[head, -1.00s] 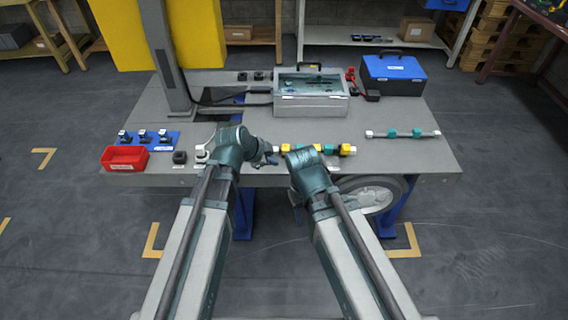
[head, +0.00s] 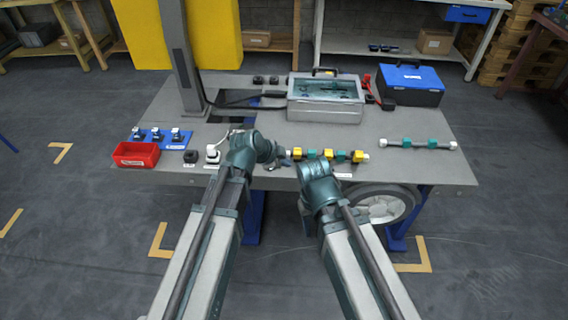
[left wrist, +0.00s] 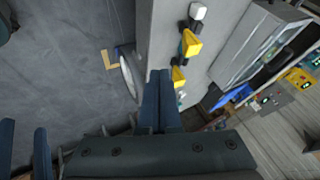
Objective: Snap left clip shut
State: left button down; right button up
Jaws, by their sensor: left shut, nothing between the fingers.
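A dark bar with yellow and teal clips (head: 340,156) lies along the front of the grey bench, left to right. Its leftmost yellow clip (head: 297,154) is just right of my left gripper (head: 278,157). In the left wrist view, my left gripper (left wrist: 160,76) has its blue fingers together and empty. Their tips are beside a yellow clip (left wrist: 178,77), which they partly cover; I cannot tell if they touch. Another yellow clip (left wrist: 191,44) stands farther along. Whether the clips are open or closed is too small to tell. My right arm hangs in front of the bar; its fingers are hidden.
A second bar with teal clips (head: 409,142) lies to the right. A clear-lidded case (head: 325,110) and a blue-topped toolbox (head: 412,85) stand behind. A red tray (head: 136,154) and a blue mat (head: 180,144) are at the left. Bench between the bars and case is clear.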

aim_at(297, 156)
pick_arm(q)
jog(key=w+d+f+b, duration=0.1)
jog(key=w+f, duration=0.1)
jog(key=w+d+f+b, duration=0.1)
jog(key=w+f+b, duration=0.1)
jog(key=w+d+f+b, duration=0.1)
jog(key=w+b, duration=0.1)
jog(key=shift+w+f, duration=0.35)
jog(key=shift+f, duration=0.05)
jog(key=shift+w, duration=0.55)
jog(key=shift+r, duration=0.15)
